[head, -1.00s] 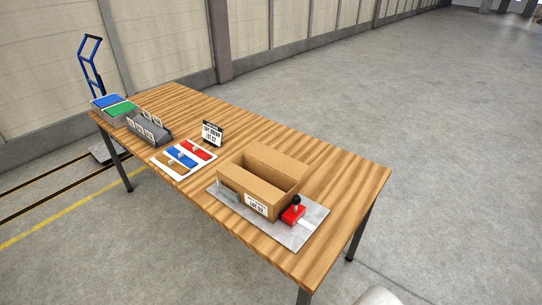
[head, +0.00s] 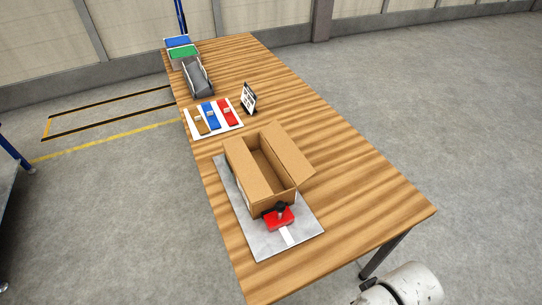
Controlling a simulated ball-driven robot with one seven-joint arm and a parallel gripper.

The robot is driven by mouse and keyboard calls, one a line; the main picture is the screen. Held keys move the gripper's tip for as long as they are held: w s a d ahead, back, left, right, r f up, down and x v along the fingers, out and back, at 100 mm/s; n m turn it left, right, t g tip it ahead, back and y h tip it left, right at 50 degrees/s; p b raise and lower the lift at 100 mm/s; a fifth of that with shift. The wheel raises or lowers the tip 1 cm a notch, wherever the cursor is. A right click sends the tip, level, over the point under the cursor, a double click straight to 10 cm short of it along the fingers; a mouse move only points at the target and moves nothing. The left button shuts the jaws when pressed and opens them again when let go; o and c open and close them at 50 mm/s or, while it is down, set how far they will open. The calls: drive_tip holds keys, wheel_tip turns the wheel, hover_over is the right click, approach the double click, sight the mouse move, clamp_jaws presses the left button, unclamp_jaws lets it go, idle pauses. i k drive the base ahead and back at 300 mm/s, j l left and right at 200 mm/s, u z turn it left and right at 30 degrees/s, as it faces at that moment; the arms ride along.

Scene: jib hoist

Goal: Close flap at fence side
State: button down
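An open cardboard box (head: 278,205) sits on a grey metal plate (head: 245,232) near the close end of the wooden table. Its top is open and I can see down into it. One long flap (head: 291,157) stands out on the right side, tilted outward over the table. Another flap (head: 246,173) shows along the left side. A red clamp (head: 279,219) with a dark knob stands on the plate against the box's near end. I cannot clearly tell a fence on the plate. My gripper is not in view; a white part of my arm shows at the lower right.
A white board with brown, blue and red pieces (head: 211,116) and a small sign (head: 249,98) stand beyond the box. A grey chute (head: 197,77) and blue and green bins (head: 183,51) are at the far end. The table's right side (head: 350,185) is clear.

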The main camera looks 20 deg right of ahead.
sight(297, 166)
drive_tip(key=l, duration=0.85)
drive_tip(key=i, duration=0.7)
